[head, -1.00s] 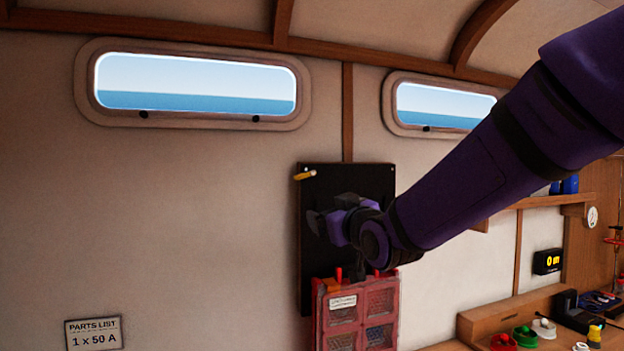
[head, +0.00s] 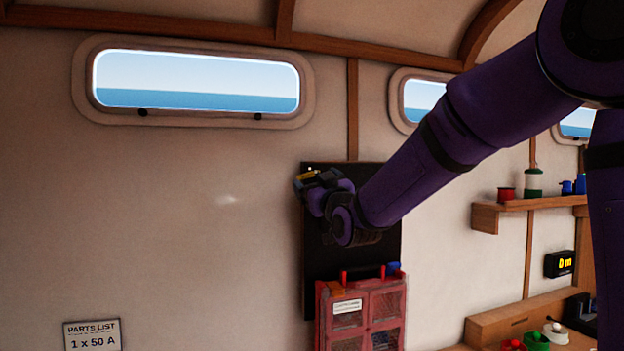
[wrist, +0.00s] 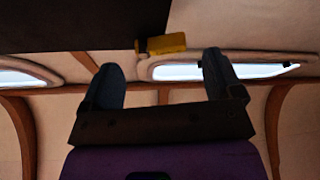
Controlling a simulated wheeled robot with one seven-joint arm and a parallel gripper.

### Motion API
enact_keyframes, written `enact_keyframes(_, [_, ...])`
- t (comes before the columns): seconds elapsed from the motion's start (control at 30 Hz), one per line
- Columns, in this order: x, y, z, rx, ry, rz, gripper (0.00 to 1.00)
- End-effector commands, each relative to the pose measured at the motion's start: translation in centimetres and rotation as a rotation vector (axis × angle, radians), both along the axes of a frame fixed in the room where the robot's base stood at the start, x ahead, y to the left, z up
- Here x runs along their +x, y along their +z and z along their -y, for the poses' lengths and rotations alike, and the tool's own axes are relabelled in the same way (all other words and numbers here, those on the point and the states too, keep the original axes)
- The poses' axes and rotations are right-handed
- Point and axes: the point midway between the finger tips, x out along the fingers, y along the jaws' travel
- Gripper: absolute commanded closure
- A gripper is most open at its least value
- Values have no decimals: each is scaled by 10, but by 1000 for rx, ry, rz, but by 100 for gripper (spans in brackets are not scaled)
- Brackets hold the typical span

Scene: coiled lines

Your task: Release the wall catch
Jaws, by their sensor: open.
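The wall catch (wrist: 163,43) is a small yellow lever at the edge of a black wall board (head: 378,176). In the head view its yellow part (head: 305,175) shows just past my gripper (head: 318,184), at the board's upper left. In the wrist view my gripper (wrist: 168,82) has its two fingers apart, with nothing between them. The yellow lever lies ahead of the fingertips, between them in the picture. I cannot tell whether a finger touches it.
A red case with clear windows (head: 347,331) hangs on the board's lower part. A wooden shelf (head: 485,218) and a bench (head: 490,325) stand to the right. The wall left of the board is bare down to a parts list sign (head: 92,335).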

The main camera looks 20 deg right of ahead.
Motion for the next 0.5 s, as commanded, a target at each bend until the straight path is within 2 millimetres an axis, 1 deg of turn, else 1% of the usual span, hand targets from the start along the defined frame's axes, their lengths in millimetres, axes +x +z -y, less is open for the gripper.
enact_keyframes(0.03, [7, 3, -1, 0, 0, 0, 14])
enact_keyframes(0.1, [14, 5, -2, 1, 1, -1, 14])
enact_keyframes(0.2, [21, 8, -3, 1, 1, 0, 14])
enact_keyframes(0.33, [25, 10, -3, 1, 1, 0, 14])
enact_keyframes(0.5, [25, 10, -3, 0, 1, -1, 14])
